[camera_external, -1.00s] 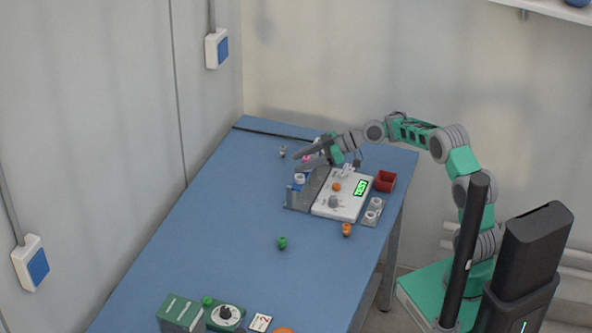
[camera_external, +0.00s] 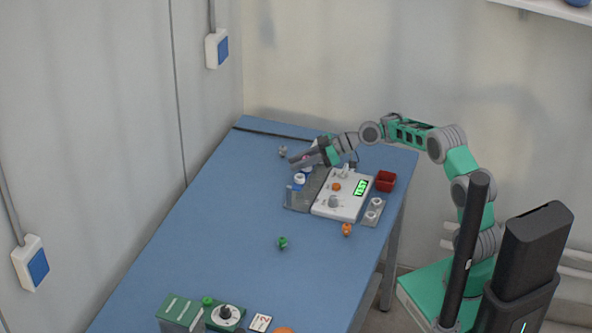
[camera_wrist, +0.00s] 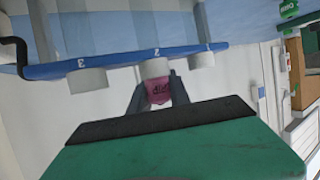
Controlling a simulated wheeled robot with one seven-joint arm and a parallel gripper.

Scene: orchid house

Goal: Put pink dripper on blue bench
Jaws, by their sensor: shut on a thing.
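The pink dripper (camera_wrist: 158,91) is between my gripper's fingers in the wrist view, with dark lettering on its side. My gripper (camera_wrist: 158,95) is shut on it. A white cylinder (camera_wrist: 155,68) shows right against the dripper, by the number 2 on a blue numbered strip (camera_wrist: 120,65); I cannot tell whether they touch. In the external view my gripper (camera_external: 297,162) is over the far part of the blue bench (camera_external: 225,225), by the grey rack, and the dripper is mostly hidden there.
A white device with a green display (camera_external: 328,208) stands beside the rack. Green (camera_external: 282,243), orange (camera_external: 347,230) and grey (camera_external: 282,152) small pieces stand on the bench. A green box (camera_external: 180,313) is near. The bench's middle is clear.

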